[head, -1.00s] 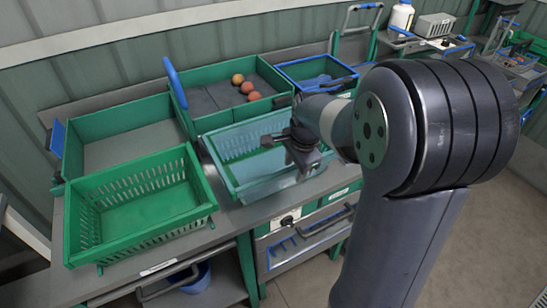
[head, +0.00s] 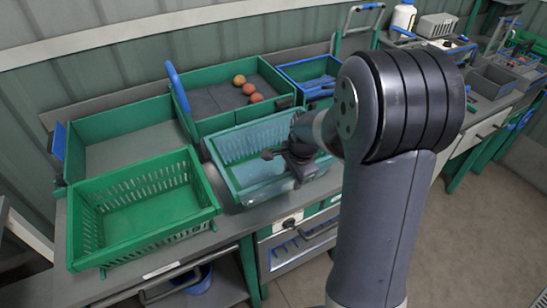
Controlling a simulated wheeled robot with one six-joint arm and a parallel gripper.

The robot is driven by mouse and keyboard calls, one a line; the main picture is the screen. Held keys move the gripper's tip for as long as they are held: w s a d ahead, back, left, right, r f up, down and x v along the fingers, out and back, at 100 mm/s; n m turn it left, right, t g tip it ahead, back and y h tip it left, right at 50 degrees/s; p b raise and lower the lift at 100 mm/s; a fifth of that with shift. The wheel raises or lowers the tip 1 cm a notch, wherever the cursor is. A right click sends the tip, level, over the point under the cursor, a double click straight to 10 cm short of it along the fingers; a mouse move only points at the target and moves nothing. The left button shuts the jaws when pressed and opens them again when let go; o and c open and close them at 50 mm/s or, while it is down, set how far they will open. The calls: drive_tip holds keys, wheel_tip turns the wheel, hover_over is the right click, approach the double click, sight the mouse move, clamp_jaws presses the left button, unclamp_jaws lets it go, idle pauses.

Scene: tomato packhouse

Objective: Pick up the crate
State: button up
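A green slotted crate (head: 160,246) stands empty at the front left of the bench. A lighter, teal crate (head: 232,195) with slotted walls stands to its right. My gripper (head: 275,158) is over the teal crate, at its right half, and the arm comes in from the right. The gripper is small and dark here, and I cannot make out whether its fingers are apart or whether it touches the crate. The arm hides the teal crate's right end. Which crate the task means is not clear from the view.
Behind are an empty green bin (head: 130,148), a green bin (head: 212,126) holding three tomatoes (head: 249,89), and a blue-rimmed bin (head: 310,66). A drawer (head: 300,247) is below the bench front. Open floor (head: 470,230) lies to the right.

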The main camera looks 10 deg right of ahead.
clamp_jaws()
drive_tip(key=shift+w, duration=0.1)
idle(0.4)
